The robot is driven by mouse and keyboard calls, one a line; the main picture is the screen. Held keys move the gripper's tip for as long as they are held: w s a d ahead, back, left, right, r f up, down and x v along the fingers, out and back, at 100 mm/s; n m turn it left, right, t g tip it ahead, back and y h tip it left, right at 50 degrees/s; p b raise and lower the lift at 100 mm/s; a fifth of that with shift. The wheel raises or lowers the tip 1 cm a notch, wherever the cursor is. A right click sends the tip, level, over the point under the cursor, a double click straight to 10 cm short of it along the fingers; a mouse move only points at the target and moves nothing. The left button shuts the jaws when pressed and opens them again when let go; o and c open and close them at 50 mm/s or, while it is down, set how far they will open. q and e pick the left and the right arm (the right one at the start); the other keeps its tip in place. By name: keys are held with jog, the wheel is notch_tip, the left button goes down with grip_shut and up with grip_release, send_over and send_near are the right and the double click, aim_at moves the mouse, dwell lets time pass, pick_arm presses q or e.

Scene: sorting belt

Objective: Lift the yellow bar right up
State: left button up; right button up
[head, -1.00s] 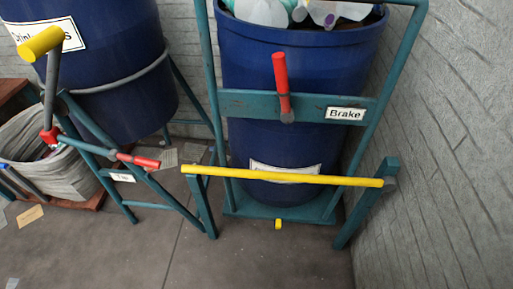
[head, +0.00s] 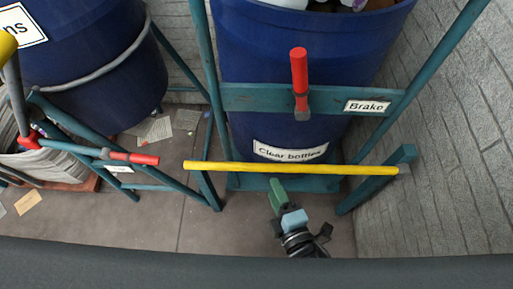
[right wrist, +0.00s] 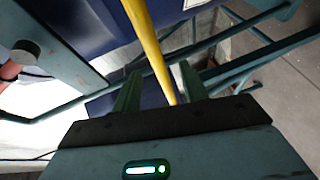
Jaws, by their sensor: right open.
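The yellow bar (head: 330,170) runs level across the front of the teal frame, below the "Brake" label and in front of the blue bin. My right gripper (head: 277,185) is just below the bar in the head view, its green fingers pointing up towards it. In the right wrist view the gripper (right wrist: 160,70) is open, and the yellow bar (right wrist: 146,35) crosses the picture between the two fingers. It does not look gripped; I cannot tell how deep it sits between them. My left gripper is not in view.
A red brake handle (head: 299,70) stands above the bar on the teal crossbeam (head: 245,97). The blue bin (head: 300,50) labelled "Clear bottles" is behind. Another red handle (head: 135,158) is on the left frame. A grey wall (head: 450,150) closes the right side.

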aim_at(263, 168)
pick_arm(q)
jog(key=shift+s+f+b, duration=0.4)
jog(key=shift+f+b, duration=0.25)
pick_arm(e)
jog(key=shift+a+r+x, duration=0.1)
jog(key=shift+r+x, duration=0.05)
jog(key=shift+x, duration=1.2)
jog(key=shift+a+r+x, duration=0.1)
jog(key=shift+r+x, duration=0.05)
jog(key=shift+x, duration=1.25)
jog(key=shift+a+r+x, duration=0.1)
jog(key=shift+r+x, duration=0.1)
jog(key=shift+x, duration=1.15)
jog(key=shift+c, duration=0.2)
jog(key=c, duration=0.7)
grip_shut()
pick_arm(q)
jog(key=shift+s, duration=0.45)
